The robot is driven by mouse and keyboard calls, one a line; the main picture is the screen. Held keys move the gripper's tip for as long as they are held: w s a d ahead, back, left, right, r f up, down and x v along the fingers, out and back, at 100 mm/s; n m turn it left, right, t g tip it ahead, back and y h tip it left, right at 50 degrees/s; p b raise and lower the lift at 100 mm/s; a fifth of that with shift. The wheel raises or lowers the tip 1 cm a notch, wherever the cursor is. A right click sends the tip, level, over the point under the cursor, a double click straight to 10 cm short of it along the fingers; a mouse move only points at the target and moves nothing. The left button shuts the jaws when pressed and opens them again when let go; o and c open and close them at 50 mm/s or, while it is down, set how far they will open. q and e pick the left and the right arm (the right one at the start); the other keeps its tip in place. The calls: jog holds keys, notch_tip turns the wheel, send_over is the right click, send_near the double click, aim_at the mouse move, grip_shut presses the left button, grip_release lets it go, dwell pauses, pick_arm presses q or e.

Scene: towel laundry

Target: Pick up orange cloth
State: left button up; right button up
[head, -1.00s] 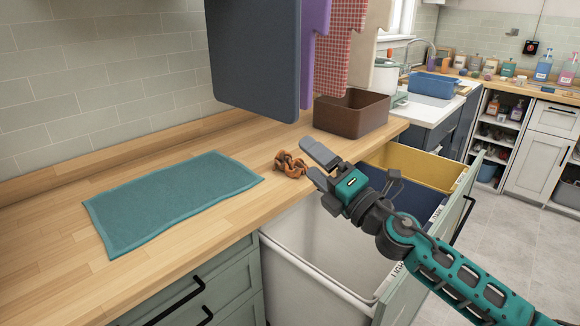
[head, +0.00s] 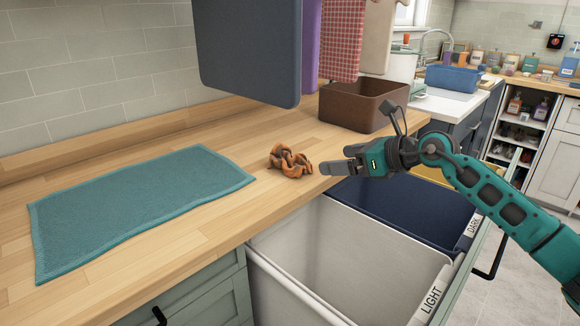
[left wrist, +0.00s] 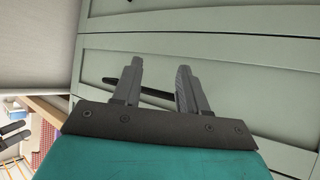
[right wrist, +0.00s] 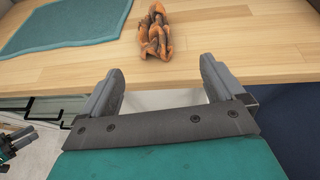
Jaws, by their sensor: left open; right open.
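The orange cloth (head: 289,160) lies crumpled on the wooden counter near its front edge. In the right wrist view the cloth (right wrist: 156,32) is ahead of the fingers, a little left of the middle of the gap. My right gripper (head: 336,168) is just right of the cloth, apart from it and empty. In the right wrist view its jaws (right wrist: 162,82) are open. My left gripper is outside the head view. In the left wrist view its jaws (left wrist: 158,80) are open and empty in front of the green cabinet drawers (left wrist: 235,75).
A flat teal towel (head: 140,205) lies left of the cloth. A brown box (head: 358,108) stands behind my right gripper. Hanging towels (head: 250,50) come down over the counter. Below the edge are an open white LIGHT bin (head: 350,255) and a dark blue DARK bin (head: 410,205).

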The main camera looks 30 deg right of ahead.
aim_at(304, 163)
jog(key=x, duration=0.6)
jog(key=shift+w+a+f, duration=0.1)
jog(key=shift+w+a, duration=0.15)
jog(key=shift+a+x, duration=0.2)
jog(key=shift+x, duration=1.15)
jog(key=shift+a+x, duration=0.15)
jog(key=shift+x, duration=1.15)
jog(key=shift+s, duration=0.15)
jog(key=c, duration=1.1)
